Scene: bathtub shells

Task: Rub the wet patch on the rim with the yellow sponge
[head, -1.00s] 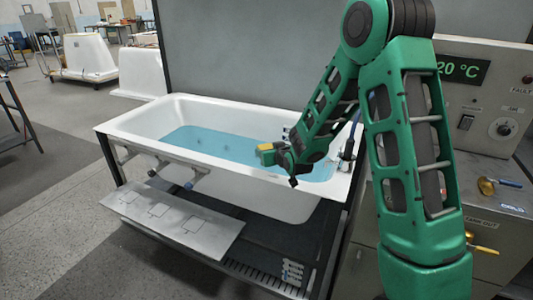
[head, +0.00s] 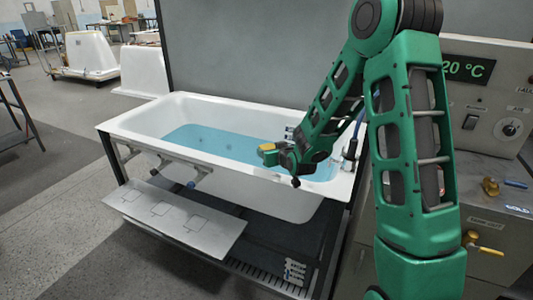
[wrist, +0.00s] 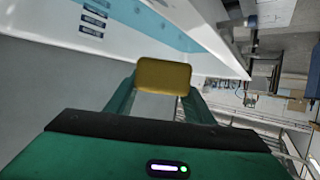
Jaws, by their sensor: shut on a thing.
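My gripper (head: 283,154) is shut on the yellow sponge (head: 267,147). In the wrist view the sponge (wrist: 163,76) sits between the two green fingers, with a flat face showing. In the head view the gripper and sponge are near the front rim (head: 235,173) of the white bathtub, toward its right end. I cannot tell whether the sponge touches the rim or is above it. I cannot make out a wet patch on the rim in either view.
The tub holds blue water (head: 205,143). Pipe fittings (head: 190,184) hang under the front rim, above a tilted grey panel (head: 180,222). A control cabinet (head: 495,130) with a temperature display stands at the right. Open floor (head: 50,230) lies at the left.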

